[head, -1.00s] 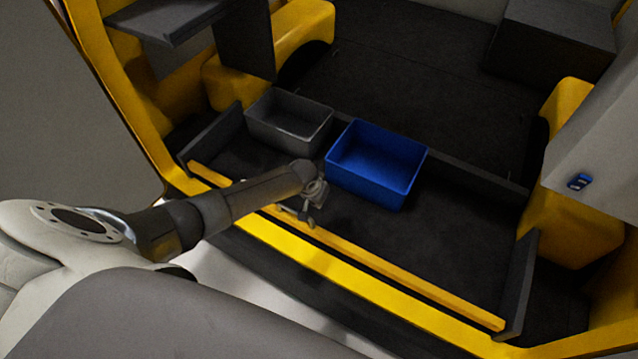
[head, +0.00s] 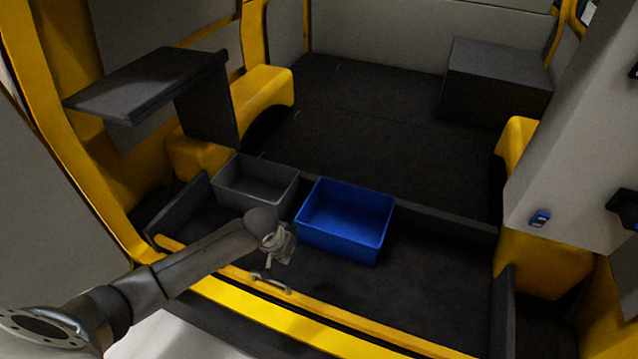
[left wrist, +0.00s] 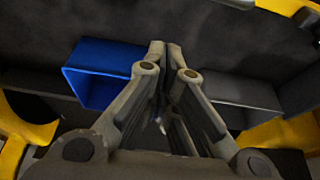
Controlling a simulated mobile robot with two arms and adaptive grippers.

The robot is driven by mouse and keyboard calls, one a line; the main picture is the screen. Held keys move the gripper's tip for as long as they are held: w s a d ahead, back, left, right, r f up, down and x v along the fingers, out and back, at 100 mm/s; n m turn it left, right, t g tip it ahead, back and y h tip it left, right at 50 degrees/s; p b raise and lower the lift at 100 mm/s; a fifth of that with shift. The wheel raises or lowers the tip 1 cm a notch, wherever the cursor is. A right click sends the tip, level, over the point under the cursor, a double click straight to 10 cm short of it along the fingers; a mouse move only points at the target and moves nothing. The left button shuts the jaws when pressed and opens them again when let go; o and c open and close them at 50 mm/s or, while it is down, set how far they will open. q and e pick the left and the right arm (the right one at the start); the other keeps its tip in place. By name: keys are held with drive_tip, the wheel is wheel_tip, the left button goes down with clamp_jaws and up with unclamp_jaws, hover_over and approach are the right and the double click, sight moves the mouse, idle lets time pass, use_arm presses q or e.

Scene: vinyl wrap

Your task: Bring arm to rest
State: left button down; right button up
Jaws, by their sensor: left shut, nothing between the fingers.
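My left arm reaches in from the lower left in the head view. Its gripper (head: 270,281) hangs over the yellow front edge of the van's load area, in front of the two bins. In the left wrist view the fingers of my left gripper (left wrist: 165,48) are together with nothing between them. My right gripper is in neither view.
A blue bin (head: 343,238) and a grey bin (head: 256,198) stand side by side behind the gripper, both looking empty. A dark shelf (head: 150,85) juts out at the left. A dark box (head: 497,85) stands at the back right. The dark floor between is clear.

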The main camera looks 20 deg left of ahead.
use_arm(q)
drive_tip(key=s+d+r+m+h, duration=0.1)
drive_tip(key=s+d+r+m, duration=0.1)
drive_tip(key=s+d, duration=1)
drive_tip(key=s+a+r+y, duration=0.1)
drive_tip(key=s+a+r, duration=0.2)
drive_tip(key=s, duration=0.4)
drive_tip(key=s+a+r, duration=0.2)
drive_tip(key=s, duration=0.4)
wheel_tip(320, 180, down, 28)
drive_tip(key=s+r+g+b, duration=0.1)
drive_tip(key=g+b, duration=0.1)
drive_tip(key=b, duration=0.1)
drive_tip(key=s+a+f+g+b, duration=0.1)
drive_tip(key=s+a+f+b, duration=0.1)
drive_tip(key=s+f, duration=1.5)
wheel_tip(320, 180, down, 3)
drive_tip(key=shift+s+a+r, duration=0.2)
drive_tip(key=shift+s+a, duration=0.05)
drive_tip(key=shift+a, duration=0.2)
